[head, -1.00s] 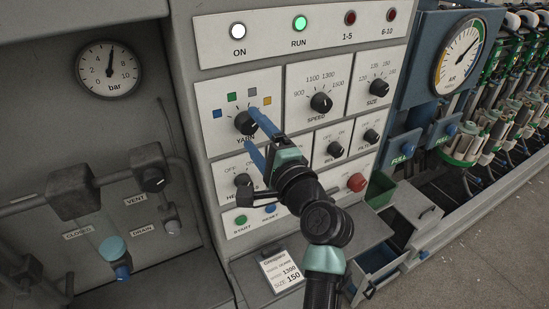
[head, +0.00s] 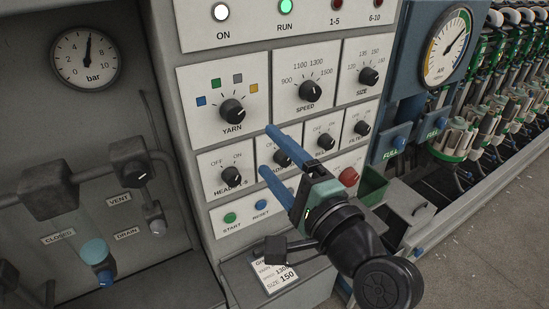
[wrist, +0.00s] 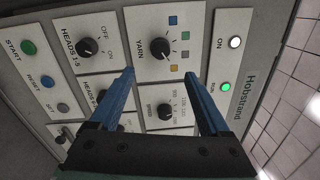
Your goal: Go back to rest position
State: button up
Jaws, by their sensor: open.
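My gripper (head: 268,150) is open and empty in front of the control panel, with its two blue fingers apart. In the wrist view my gripper's fingers (wrist: 160,85) frame part of the panel, rotated sideways. The yarn knob (head: 232,112) sits above and left of the fingers in the head view, clear of them; it also shows in the wrist view (wrist: 163,50). Its white mark points right, toward the yellow square. The fingers partly cover the lower row of knobs in the head view. Whether the fingertips touch the panel is hard to tell, but they appear apart from it.
The speed knob (head: 310,90), size knob (head: 369,76) and red button (head: 348,177) are close to my arm. A shelf with a card (head: 275,277) juts out below. Pipes and valves (head: 95,252) stand at left. Open floor (head: 490,235) lies at right.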

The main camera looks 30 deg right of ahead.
jog(key=a+r+n+t+h+b, duration=0.1)
jog(key=a+r+n+t+b, duration=0.25)
jog(key=a+r+n, duration=0.95)
jog(key=s+a+r+n+t, duration=0.5)
jog(key=s+r, duration=0.3)
jog(key=r, duration=0.5)
jog(key=shift+s+a+r+n+b, duration=0.25)
jog(key=shift+s+a+n+b, duration=0.15)
jog(key=shift+a+n, duration=0.3)
